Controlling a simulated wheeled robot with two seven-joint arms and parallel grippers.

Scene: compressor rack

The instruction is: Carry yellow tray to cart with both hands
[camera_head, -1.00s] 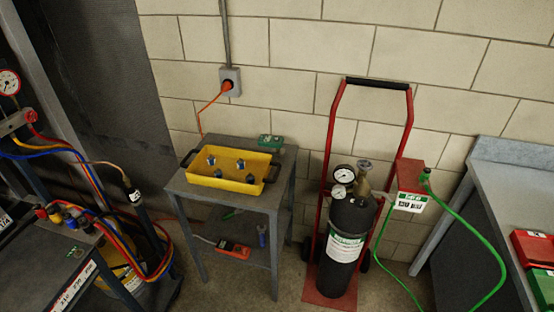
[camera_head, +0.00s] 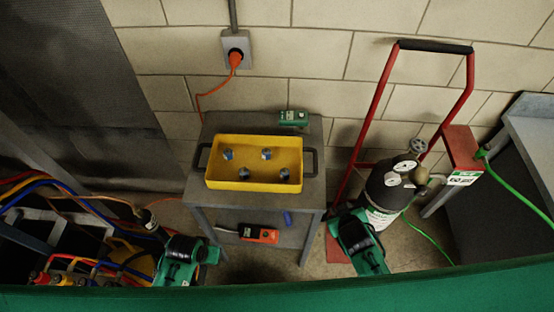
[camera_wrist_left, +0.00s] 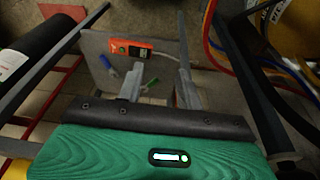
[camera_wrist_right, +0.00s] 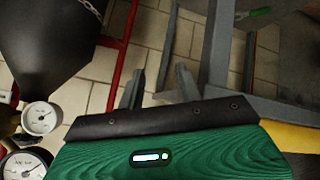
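The yellow tray (camera_head: 255,180) sits level on top of a small grey two-level stand (camera_head: 198,190), with a dark handle at each end. Several small blue-and-metal parts lie inside it. My left gripper (camera_wrist_left: 158,88) is low and to the left of the stand's front. My right gripper (camera_wrist_right: 159,88) is low and to the right of it, by the gas cylinder. Both are empty, with a gap between their fingers, and neither touches the tray. In the head view, the green arm ends show but the fingertips are hard to make out. I cannot identify a separate cart.
A red hand truck (camera_head: 372,120) with a dark gas cylinder (camera_head: 388,190) stands right of the stand. A green case (camera_head: 293,118) lies behind the tray. An orange meter (camera_head: 260,234) is on the lower shelf. Hoses (camera_head: 60,195) crowd the left. A grey bench (camera_head: 535,130) is at right.

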